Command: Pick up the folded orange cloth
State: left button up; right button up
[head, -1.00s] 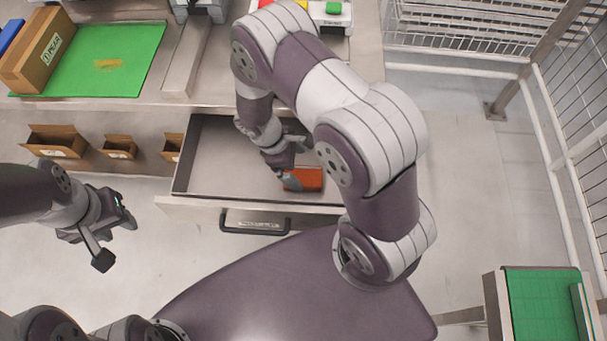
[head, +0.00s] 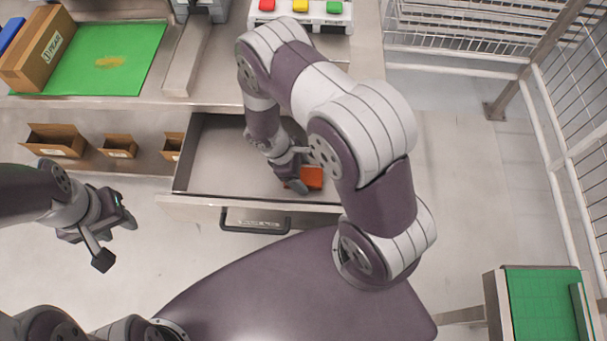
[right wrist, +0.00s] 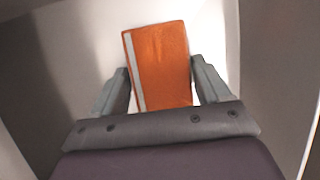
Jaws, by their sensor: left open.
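The folded orange cloth (head: 314,177) lies in the open drawer, near its front right part. In the right wrist view the cloth (right wrist: 160,62) is a flat orange block with a pale stripe along its left side. My right gripper (right wrist: 160,85) is open, with one finger on each side of the near part of the cloth. In the head view my right gripper (head: 297,184) is down in the drawer and partly covers the cloth. My left gripper (head: 116,238) is open and empty, left of the drawer.
The metal drawer (head: 225,160) is pulled out, with its dark handle (head: 255,222) in front. Small cardboard bins (head: 57,141) sit left of it. Above are a green mat (head: 125,50) and a cardboard box (head: 38,48). Coloured buttons (head: 300,6) are at the top.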

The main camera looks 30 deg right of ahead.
jog(key=c, duration=0.3)
jog(key=shift+r, duration=0.15)
notch_tip(320, 180, up, 10)
jog(key=shift+r+p, duration=0.1)
jog(key=shift+p, duration=0.4)
